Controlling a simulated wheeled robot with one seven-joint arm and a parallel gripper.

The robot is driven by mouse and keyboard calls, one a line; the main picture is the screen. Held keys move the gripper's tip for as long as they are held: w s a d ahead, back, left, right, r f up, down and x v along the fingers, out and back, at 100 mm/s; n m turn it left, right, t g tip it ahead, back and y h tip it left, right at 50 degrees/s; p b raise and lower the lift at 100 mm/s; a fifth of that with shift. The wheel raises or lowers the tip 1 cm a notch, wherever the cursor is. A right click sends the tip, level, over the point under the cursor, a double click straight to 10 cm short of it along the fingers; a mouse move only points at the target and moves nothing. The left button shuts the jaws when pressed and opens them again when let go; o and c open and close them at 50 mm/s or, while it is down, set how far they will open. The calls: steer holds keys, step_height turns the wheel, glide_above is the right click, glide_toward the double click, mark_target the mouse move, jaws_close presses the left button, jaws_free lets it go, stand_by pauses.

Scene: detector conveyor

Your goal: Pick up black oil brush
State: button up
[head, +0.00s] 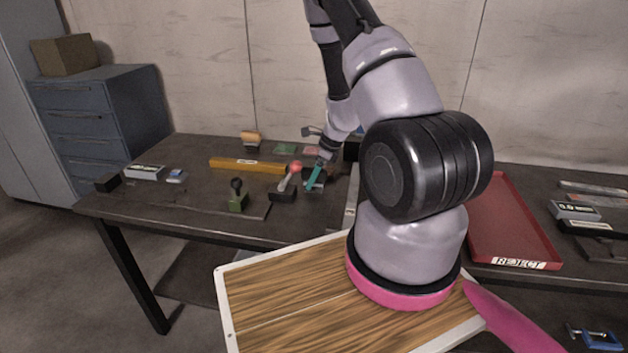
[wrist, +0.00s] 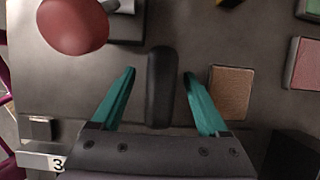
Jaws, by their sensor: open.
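My gripper (head: 313,179) is over the dark table in the head view, its teal fingers pointing down. In the wrist view my gripper (wrist: 160,88) is open, with a finger on each side of a black, rounded, elongated object (wrist: 161,85), which appears to be the black oil brush. Clear gaps show between it and both fingers, so neither touches it. Its lower end is close to the dark gripper body in the picture. I cannot make the brush out in the head view, where the gripper and arm cover that spot.
A lever with a red ball knob (wrist: 75,25) stands close at the upper left; it also shows in the head view (head: 295,167). A brown square pad (wrist: 232,92) lies right of the fingers. A yellow bar (head: 247,166) lies behind. A red reject tray (head: 508,225) is at right.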

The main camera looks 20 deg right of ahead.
steer(key=shift+x, duration=1.25)
jaws_close()
steer(key=shift+w+r, duration=0.1)
steer(key=shift+r, duration=0.05)
step_height(320, 180, up, 18)
steer(key=c, duration=1.1)
jaws_free()
jaws_close()
